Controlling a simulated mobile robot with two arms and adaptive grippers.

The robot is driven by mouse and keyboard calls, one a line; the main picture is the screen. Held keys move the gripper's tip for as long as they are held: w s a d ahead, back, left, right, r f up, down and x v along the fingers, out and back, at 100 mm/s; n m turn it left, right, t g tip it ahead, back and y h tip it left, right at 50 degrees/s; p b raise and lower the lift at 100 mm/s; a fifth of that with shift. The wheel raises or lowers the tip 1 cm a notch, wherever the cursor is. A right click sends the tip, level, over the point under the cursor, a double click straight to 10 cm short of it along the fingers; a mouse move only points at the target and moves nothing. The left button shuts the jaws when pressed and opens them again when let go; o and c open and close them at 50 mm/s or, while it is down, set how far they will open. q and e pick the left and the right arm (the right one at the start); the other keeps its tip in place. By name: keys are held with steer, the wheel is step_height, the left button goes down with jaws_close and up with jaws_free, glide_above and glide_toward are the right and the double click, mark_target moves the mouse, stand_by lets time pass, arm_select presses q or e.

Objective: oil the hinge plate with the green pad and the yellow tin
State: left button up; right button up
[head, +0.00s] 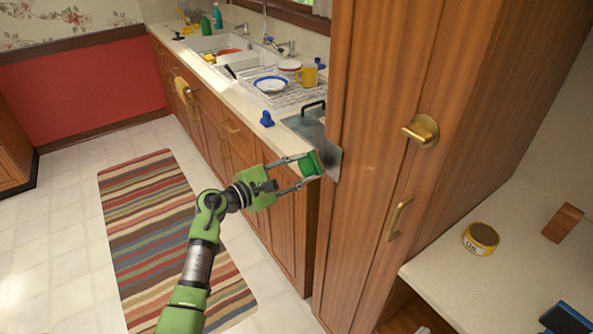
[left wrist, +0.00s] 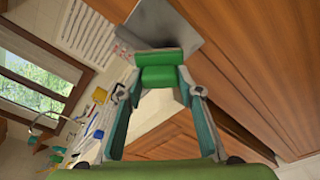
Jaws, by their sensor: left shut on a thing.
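My left gripper (head: 303,171) is shut on the green pad (head: 309,164), in front of the counter's near end. The pad also shows between the fingertips in the left wrist view (left wrist: 160,76). A grey metal plate (head: 325,152) lies at the counter end beside the tall cabinet, just behind the pad; it also shows in the left wrist view (left wrist: 190,45). I cannot tell whether it is the hinge plate or whether the pad touches it. The yellow tin (head: 480,239), with a dark top, stands on the right counter, away from the gripper. My right gripper is not in view.
The tall wooden cabinet (head: 372,100) with brass handles stands between the sink counter and the right counter (head: 455,262). A brown block (head: 563,223) and a blue-topped item (head: 566,320) lie on the right. A dish rack (head: 285,93) holds dishes. A striped rug (head: 160,235) covers the floor.

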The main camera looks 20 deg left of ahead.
arm_select(q)
steer(key=shift+w+d, duration=0.3)
steer(key=shift+w, duration=0.05)
stand_by(0.6)
steer(key=shift+w+d+b, duration=0.25)
steer(key=shift+w+b, duration=0.15)
